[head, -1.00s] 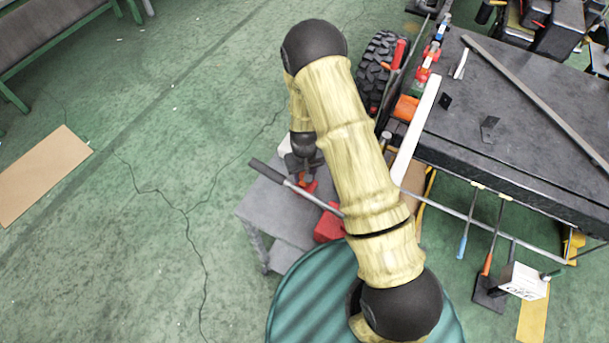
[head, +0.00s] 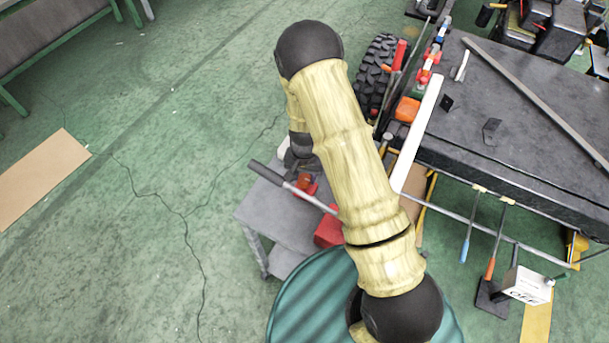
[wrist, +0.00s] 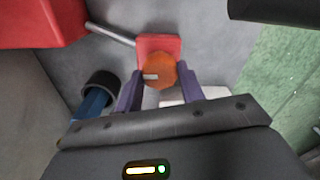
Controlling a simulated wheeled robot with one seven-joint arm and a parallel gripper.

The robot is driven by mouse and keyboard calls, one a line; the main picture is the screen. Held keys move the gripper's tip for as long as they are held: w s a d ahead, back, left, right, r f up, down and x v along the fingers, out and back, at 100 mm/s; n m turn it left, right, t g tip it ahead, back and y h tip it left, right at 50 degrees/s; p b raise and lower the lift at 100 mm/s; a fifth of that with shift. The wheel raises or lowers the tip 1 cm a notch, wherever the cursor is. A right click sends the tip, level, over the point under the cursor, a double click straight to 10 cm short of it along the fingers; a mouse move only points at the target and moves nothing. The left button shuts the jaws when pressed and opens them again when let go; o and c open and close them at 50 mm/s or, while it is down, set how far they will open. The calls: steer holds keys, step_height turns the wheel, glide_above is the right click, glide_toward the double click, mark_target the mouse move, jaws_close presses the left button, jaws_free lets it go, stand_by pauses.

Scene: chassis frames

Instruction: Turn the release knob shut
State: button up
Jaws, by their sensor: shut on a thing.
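The release knob (wrist: 161,71) is a round orange cap with a short pale mark, set on a red block (wrist: 158,43) in the wrist view. My gripper (wrist: 160,72) has its two purple fingers on either side of the knob, shut on it. In the head view my gripper is mostly hidden behind my own arm. Red and orange parts (head: 306,184) show just below it, on the grey stand (head: 280,215); I cannot make out the knob's mark there.
A long lever with a dark grip (head: 266,172) crosses the stand beside a larger red body (head: 329,231). A teal ribbed drum (head: 300,300) stands in front. A dark workbench (head: 480,120) and a tyre (head: 377,75) are at the right. Green floor is open at the left.

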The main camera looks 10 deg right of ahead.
mark_target(304, 178)
steer(key=shift+w+r, duration=0.1)
steer(key=shift+w, duration=0.05)
steer(key=o, duration=1)
steer(key=shift+c, duration=0.2)
step_height(304, 178, up, 17)
steer(key=b, duration=0.2)
steer(key=shift+r, duration=0.15)
